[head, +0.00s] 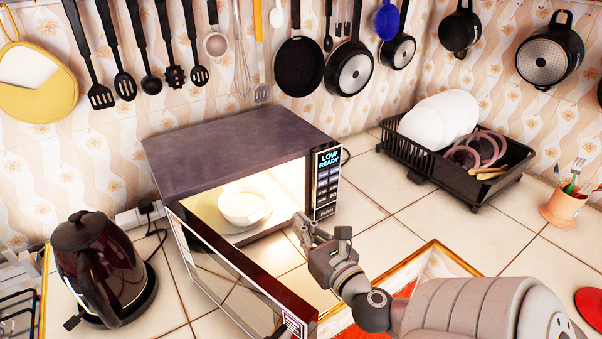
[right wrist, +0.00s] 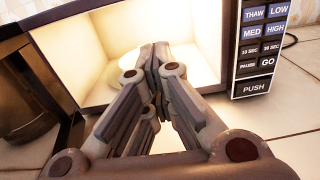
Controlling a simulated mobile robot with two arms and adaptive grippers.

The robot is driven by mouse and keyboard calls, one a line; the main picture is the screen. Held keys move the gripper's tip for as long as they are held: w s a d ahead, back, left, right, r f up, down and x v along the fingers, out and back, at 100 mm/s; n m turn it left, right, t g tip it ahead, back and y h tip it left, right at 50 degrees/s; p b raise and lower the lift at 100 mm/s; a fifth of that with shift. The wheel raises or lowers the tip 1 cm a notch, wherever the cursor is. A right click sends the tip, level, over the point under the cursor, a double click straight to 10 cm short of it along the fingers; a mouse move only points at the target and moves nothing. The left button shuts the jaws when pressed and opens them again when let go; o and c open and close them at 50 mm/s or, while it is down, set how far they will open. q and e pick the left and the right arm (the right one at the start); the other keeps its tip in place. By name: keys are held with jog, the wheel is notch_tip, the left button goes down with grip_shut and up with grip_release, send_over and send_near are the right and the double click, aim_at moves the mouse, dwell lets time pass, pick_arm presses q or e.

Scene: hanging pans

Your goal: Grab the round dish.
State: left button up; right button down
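A white round dish (head: 243,207), shaped like a bowl, stands upright on a plate inside the lit microwave (head: 225,143). The microwave door (head: 235,275) is swung open toward the front. My right gripper (head: 301,222) is at the right side of the microwave opening, apart from the dish and to its right. In the right wrist view its fingers (right wrist: 155,52) meet at the tips with nothing visible between them. In that view the dish is mostly hidden behind the fingers. My left gripper is not in view.
The control panel (head: 326,182) stands close beside my right gripper. A dark kettle (head: 100,265) is on the left. A black dish rack (head: 400,150) with white plates is at the back right. Pans and utensils hang on the wall. Tiles between microwave and rack are clear.

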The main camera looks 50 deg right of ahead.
jog(key=shift+c, duration=2.2)
grip_release()
